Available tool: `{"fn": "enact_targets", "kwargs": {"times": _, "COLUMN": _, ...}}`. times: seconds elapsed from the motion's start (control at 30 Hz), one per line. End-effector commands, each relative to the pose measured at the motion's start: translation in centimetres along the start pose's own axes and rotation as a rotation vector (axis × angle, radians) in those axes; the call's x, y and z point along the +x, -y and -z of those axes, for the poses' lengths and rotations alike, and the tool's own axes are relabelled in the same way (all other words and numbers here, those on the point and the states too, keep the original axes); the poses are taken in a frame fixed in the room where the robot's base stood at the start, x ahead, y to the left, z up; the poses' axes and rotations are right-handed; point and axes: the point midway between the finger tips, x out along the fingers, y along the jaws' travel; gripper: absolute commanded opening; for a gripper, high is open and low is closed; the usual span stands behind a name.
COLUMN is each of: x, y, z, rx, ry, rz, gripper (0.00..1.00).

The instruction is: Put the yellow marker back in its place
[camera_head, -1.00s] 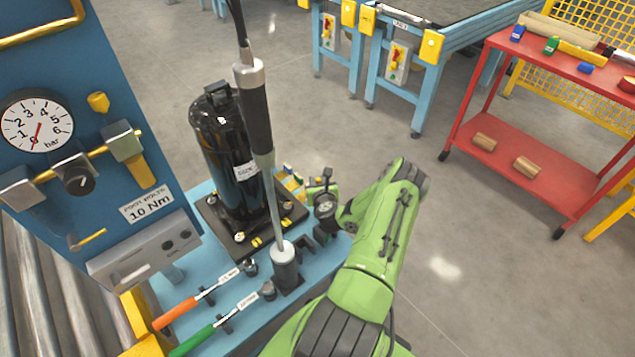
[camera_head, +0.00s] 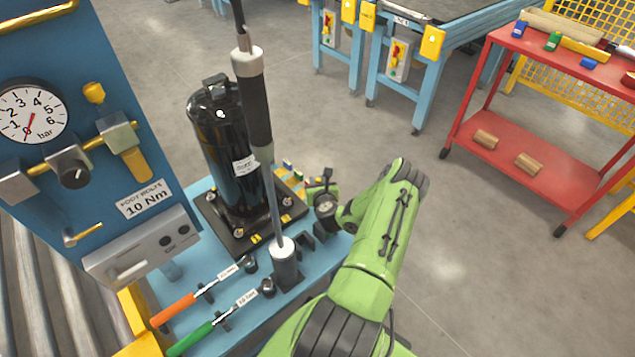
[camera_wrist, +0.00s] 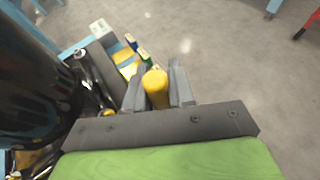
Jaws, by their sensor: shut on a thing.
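The yellow marker (camera_wrist: 156,88) stands between the two grey fingers of my gripper (camera_wrist: 157,88) in the wrist view, its round end towards the camera. My gripper is shut on it. Just beyond the fingers is a small rack (camera_wrist: 122,60) with blue and green marker ends and yellow parts.
The tall black compressor (camera_head: 222,145) stands close left of my gripper. A hanging tool (camera_head: 258,115) reaches down to a grey socket. Orange-handled (camera_head: 173,309) and green-handled (camera_head: 192,340) wrenches lie in front. A red cart (camera_head: 520,145) stands at right; floor between is clear.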

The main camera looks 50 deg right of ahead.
Motion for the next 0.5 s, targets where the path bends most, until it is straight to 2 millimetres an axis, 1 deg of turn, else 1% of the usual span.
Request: {"fn": "enact_targets", "kwargs": {"times": 0.5, "x": 0.44, "y": 0.02, "z": 1.01, "rx": 0.0, "ry": 0.001, "rz": 0.0, "gripper": 0.01}}
